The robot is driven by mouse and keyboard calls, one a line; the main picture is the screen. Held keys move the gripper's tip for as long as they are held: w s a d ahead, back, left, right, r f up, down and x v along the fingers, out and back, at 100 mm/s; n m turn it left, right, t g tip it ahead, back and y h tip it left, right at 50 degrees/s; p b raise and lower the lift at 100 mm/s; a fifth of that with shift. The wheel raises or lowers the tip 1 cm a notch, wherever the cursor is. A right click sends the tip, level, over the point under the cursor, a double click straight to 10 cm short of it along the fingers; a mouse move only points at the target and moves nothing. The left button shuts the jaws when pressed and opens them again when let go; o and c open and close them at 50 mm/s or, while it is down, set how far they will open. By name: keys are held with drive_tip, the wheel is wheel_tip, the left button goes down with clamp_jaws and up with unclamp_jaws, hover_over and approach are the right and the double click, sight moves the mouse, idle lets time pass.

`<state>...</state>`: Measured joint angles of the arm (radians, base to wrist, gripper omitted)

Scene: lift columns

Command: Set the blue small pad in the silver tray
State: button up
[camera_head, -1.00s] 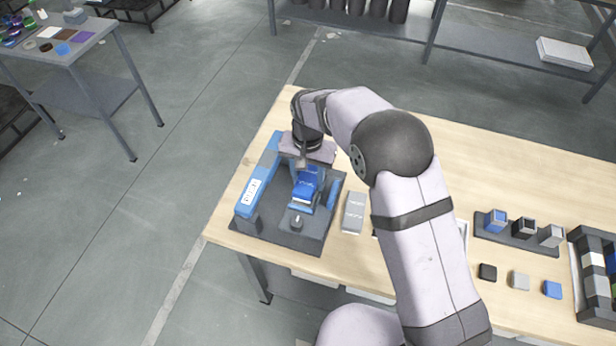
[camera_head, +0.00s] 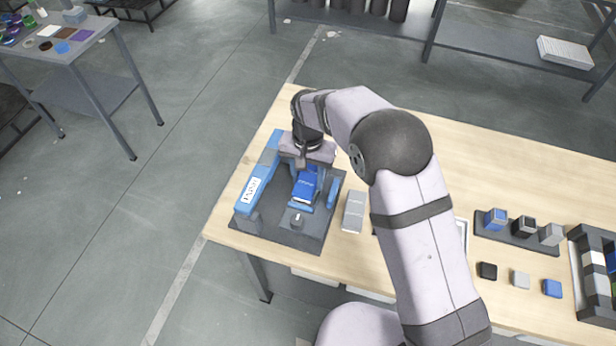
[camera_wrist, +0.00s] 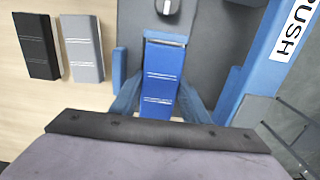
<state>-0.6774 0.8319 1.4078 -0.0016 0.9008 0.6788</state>
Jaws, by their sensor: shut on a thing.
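My gripper (camera_head: 308,168) is over the dark fixture at the left of the table, shut on a long blue block (camera_head: 306,186) with pale lines across its top. The block also shows in the wrist view (camera_wrist: 160,78), between blue parts on both sides. It lies low in the fixture; its underside is hidden. A small blue square pad (camera_head: 552,289) lies at the right of the table, apart from my gripper. A light-rimmed tray (camera_head: 462,235) is mostly hidden behind my arm; I cannot tell whether it is the silver tray.
The fixture (camera_head: 285,238) has a blue side wall labelled PUSH (camera_head: 252,192) and a small knob (camera_head: 297,221). A grey block (camera_head: 353,212) and a black block (camera_wrist: 36,46) lie beside it. Small black (camera_head: 488,271) and grey pads (camera_head: 520,280), a cube stand and a dark rack are at right.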

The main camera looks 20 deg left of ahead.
drive_tip(key=shift+f, duration=0.15)
idle(0.4)
drive_tip(key=o, duration=1.2)
drive_tip(key=shift+c, duration=0.2)
drive_tip(key=shift+o, duration=0.6)
drive_tip(key=o, duration=0.4)
drive_tip(key=shift+c, duration=0.2)
drive_tip(key=shift+r+p, duration=2.75)
drive_tip(key=shift+r, duration=1.05)
